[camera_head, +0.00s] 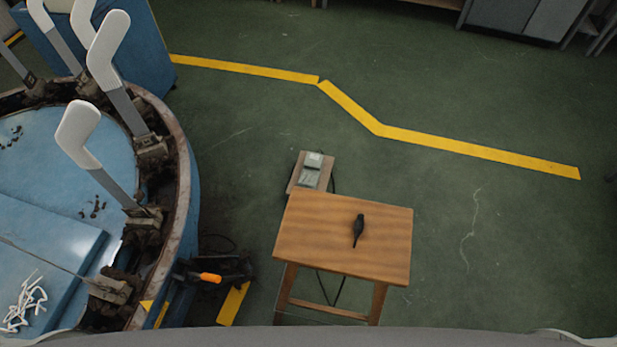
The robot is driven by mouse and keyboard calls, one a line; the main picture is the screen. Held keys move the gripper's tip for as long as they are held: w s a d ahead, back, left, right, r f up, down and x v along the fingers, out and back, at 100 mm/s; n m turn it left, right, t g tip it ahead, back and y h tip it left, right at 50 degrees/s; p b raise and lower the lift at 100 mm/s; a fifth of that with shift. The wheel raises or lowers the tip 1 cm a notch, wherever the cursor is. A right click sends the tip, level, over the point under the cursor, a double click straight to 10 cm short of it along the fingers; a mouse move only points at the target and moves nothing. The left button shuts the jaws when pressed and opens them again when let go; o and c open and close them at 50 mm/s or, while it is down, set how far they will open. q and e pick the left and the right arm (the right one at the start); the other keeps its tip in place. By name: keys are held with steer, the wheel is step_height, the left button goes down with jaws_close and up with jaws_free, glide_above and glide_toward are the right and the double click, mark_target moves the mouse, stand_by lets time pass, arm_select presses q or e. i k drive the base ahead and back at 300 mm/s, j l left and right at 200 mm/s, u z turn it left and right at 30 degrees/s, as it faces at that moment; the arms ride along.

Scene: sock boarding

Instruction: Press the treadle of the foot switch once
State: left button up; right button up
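The foot switch (311,170) is a small grey-green box with a light top. It lies on a wooden board (325,180) on the floor, just behind the wooden stool. A dark cable runs from its right side. Its treadle looks too small to tell whether it is pressed. The stool hides the near edge of the board. Neither of my grippers shows in the head view.
The wooden stool (310,240) stands in front of the switch with a black object (358,230) on top. A round blue machine (190,210) with upright white sock forms (77,130) fills the left. Green floor (500,250) is clear to the right.

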mark_target(307, 176)
steer(key=z, duration=2.75)
steer(key=i+l, duration=0.15)
steer(key=l, duration=0.2)
steer(key=i+l, duration=0.2)
steer(key=l, duration=0.2)
steer(key=i+l+u, duration=0.1)
steer(key=l, duration=0.25)
steer(key=i+l, duration=0.2)
steer(key=l, duration=0.15)
steer(key=i+u, duration=0.4)
steer(key=i+l+u, duration=0.6)
steer(key=i+u, duration=0.15)
steer(key=i+j+u, duration=0.2)
steer(key=i+u, duration=0.15)
steer(key=i, duration=0.2)
steer(key=i+u, duration=0.4)
steer(key=i, duration=0.2)
steer(key=i+u, duration=0.35)
steer(key=i, duration=0.25)
steer(key=i+j+u, duration=0.1)
steer(key=i+u, duration=0.75)
steer(key=i+l+u, duration=0.1)
steer(key=i+u, duration=0.3)
steer(key=i+l+u, duration=0.25)
steer(key=u, duration=0.2)
steer(key=i, duration=0.05)
